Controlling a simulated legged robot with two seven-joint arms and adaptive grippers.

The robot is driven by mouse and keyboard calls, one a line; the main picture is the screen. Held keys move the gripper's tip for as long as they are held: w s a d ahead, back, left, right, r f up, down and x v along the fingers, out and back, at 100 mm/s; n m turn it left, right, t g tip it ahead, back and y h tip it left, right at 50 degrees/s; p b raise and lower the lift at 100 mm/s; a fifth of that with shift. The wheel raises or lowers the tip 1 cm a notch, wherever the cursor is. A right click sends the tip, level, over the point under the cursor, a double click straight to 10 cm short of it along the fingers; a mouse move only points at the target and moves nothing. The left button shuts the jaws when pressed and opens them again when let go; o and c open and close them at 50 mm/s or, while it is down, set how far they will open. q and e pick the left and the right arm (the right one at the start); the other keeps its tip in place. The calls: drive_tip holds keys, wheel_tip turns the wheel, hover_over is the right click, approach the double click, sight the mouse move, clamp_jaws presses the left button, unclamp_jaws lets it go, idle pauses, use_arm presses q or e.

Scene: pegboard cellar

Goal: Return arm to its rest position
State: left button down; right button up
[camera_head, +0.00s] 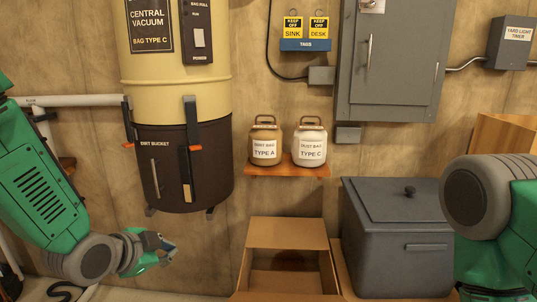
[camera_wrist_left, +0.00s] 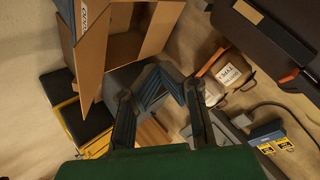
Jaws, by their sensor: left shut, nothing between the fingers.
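My left gripper (camera_head: 165,248) is at the lower left of the head view, low in front of the wall and below the vacuum's dirt bucket. It is shut and empty. In the left wrist view its two fingers (camera_wrist_left: 165,82) come together with nothing between them. My left arm comes in from the left edge, green with a grey joint. My right arm shows at the right edge of the head view, in front of the grey bin. Its gripper is out of view.
The central vacuum (camera_head: 178,90) hangs above the left gripper. Two dust bags, Type A (camera_head: 265,143) and Type C (camera_head: 309,145), stand on a wooden shelf (camera_head: 287,171). An open cardboard box (camera_head: 288,232) and a lidded grey bin (camera_head: 398,250) stand below. Open room lies between gripper and box.

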use_arm(q)
drive_tip(key=s+a+f+n+g+y, duration=0.2)
drive_tip(key=s+f+n+g, duration=0.3)
drive_tip(key=s+f, duration=1)
drive_tip(key=s+a+f+n+g, duration=0.1)
drive_tip(key=s+f+n+g, duration=0.1)
drive_tip(key=s+f, duration=0.3)
drive_tip(key=s+a+f+n+g+y, duration=0.1)
drive_tip(key=s+f+n, duration=0.4)
drive_tip(key=s, duration=0.8)
drive_tip(key=shift+s+a+f+g, duration=0.35)
drive_tip(key=shift+a+f+g, duration=0.1)
drive_tip(key=shift+a+g, duration=0.3)
